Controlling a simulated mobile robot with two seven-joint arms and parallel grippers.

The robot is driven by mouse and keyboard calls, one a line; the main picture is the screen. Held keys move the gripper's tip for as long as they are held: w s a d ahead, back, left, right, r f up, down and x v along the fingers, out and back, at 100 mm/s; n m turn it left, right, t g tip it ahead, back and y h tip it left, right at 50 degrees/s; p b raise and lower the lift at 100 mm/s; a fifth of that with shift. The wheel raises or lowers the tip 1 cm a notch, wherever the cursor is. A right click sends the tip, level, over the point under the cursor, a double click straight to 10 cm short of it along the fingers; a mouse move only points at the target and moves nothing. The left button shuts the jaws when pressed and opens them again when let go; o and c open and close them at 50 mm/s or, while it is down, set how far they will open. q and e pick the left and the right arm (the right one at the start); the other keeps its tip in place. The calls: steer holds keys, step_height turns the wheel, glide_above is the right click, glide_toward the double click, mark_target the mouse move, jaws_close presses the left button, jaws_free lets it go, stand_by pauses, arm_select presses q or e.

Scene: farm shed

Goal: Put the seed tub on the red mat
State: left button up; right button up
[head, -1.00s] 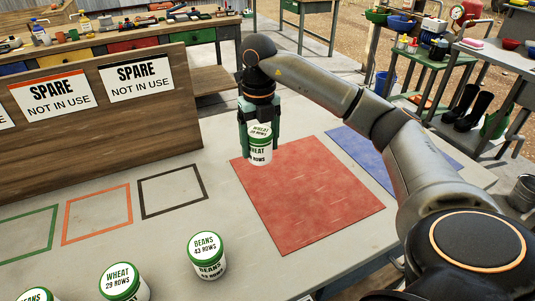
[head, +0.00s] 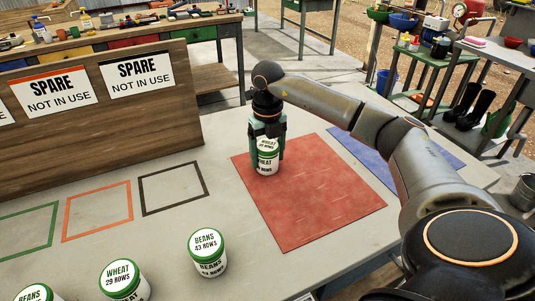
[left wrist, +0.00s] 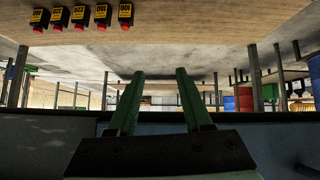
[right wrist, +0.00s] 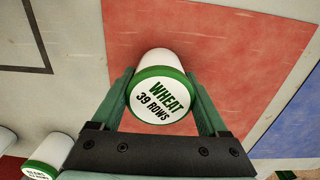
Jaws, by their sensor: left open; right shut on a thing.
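A white seed tub with a green-rimmed lid (head: 267,158) is between the fingers of my right gripper (head: 267,150), over the far left part of the red mat (head: 318,210). In the right wrist view the tub (right wrist: 162,92) reads "WHEAT 39 ROWS", and the right gripper (right wrist: 162,100) is shut on it. The red mat (right wrist: 225,50) is behind and around it there. I cannot tell whether the tub's base touches the mat. My left gripper (left wrist: 158,75) is open and empty in the left wrist view, away from the table top.
Other tubs stand at the table's front: a beans tub (head: 208,252), a wheat tub (head: 123,281) and another at the corner (head: 37,292). A blue mat (head: 385,158) lies right of the red one. A wooden board (head: 100,120) with "SPARE" signs stands at the back left.

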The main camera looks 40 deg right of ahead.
steer(key=o, duration=1.4)
step_height(320, 180, up, 12)
steer(key=shift+r+p, duration=0.15)
steer(key=shift+p, duration=0.65)
